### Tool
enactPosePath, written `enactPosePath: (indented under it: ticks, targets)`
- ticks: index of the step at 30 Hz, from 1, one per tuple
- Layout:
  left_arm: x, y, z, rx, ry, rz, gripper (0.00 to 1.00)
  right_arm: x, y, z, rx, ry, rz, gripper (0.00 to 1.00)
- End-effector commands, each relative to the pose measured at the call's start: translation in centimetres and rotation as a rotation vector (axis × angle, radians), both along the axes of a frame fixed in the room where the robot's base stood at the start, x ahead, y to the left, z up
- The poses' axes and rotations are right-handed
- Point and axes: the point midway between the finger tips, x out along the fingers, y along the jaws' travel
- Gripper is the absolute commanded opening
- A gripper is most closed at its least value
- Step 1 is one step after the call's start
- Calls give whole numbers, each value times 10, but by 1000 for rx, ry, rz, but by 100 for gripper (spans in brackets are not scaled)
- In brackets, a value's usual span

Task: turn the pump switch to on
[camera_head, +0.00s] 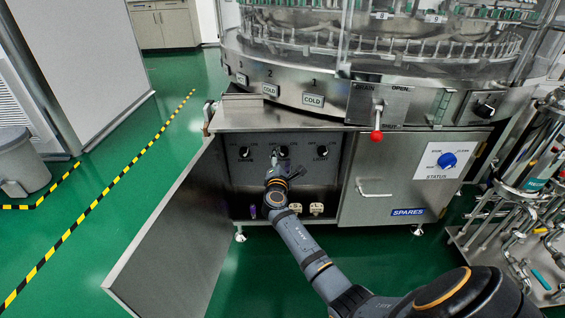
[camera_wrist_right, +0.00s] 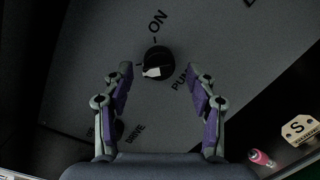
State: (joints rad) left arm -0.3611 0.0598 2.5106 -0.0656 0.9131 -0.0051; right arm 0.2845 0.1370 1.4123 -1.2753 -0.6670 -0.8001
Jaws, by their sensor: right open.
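The pump switch (camera_wrist_right: 158,59) is a round black knob with a white pointer mark on a grey panel. In the wrist view it lies ahead, between my right gripper's fingertips (camera_wrist_right: 154,72), with "ON" printed above it and "PUMP" beside it. Its white mark faces down-left in that view, away from the "ON" print. The fingers are spread and empty; contact with the knob cannot be told. In the head view the right gripper (camera_head: 276,160) is at the middle knob (camera_head: 284,151) and partly covers it. My left gripper is not in view.
The drive knob (camera_head: 245,152) and light knob (camera_head: 322,151) flank the middle one. The open cabinet door (camera_head: 175,235) stands left of my right arm. A closed door with a handle (camera_head: 374,190) is to the right.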

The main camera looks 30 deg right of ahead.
Motion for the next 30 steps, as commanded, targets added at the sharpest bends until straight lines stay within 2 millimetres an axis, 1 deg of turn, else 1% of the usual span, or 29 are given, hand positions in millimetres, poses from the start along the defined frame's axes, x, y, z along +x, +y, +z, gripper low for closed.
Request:
enactPosePath:
  ticks: [1,3,11,21,23,30]
  targets:
    - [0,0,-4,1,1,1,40,4,-3,-1,0,-2,0,58]
    - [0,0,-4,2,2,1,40,6,-5,-1,0,0,0,58]
    - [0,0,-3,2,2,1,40,7,-6,0,0,0,0,58]
    - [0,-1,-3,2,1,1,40,7,-6,0,0,0,1,12]
    - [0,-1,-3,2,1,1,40,7,-6,0,1,1,0,4]
    - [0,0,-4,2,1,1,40,7,-6,0,21,-11,-1,4]
